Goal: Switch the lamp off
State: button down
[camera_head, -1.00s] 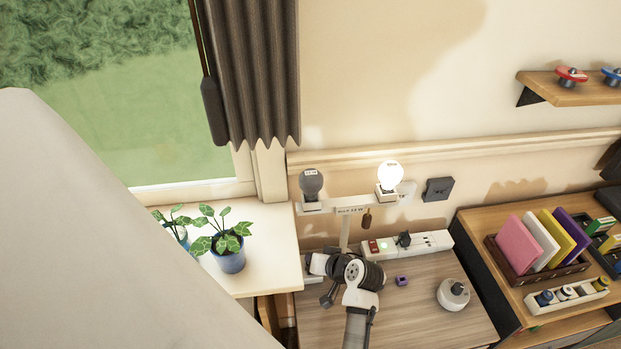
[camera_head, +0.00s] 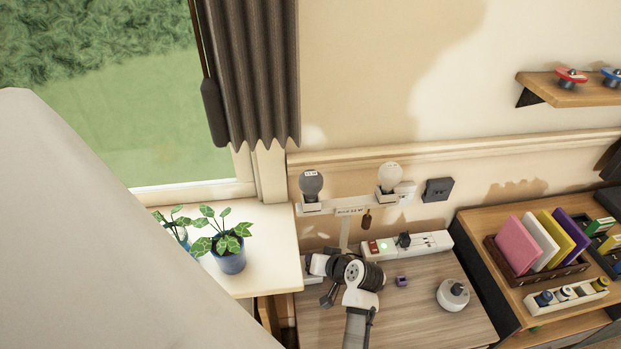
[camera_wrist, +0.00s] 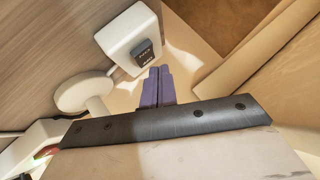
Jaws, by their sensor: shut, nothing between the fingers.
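The lamp is a white stand (camera_head: 345,211) with two round bulbs. The left bulb (camera_head: 311,184) is dark grey, and the right bulb (camera_head: 389,178) is pale and unlit. In the wrist view, a white box with a dark switch (camera_wrist: 143,52) is at the upper middle. My gripper (camera_wrist: 158,70) is shut and empty, its purple fingers together beside the box's lower right corner. I cannot tell whether they touch it. In the head view, my wrist covers the lamp's foot and hides my fingertips.
A white power strip (camera_head: 427,245) lies behind my arm on the wooden desk (camera_head: 420,313). Potted plants (camera_head: 228,252) are on the sill at left. The desk's front right is clear.

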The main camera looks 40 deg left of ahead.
jog(key=shift+r, duration=0.45)
jog(key=shift+s+d+r+p, duration=0.15)
jog(key=shift+r+p, duration=0.85)
jog(key=shift+r, duration=0.45)
jog(key=shift+s+d+r, duration=0.1)
jog(key=shift+d+r, duration=0.05)
jog(key=shift+r, duration=0.9)
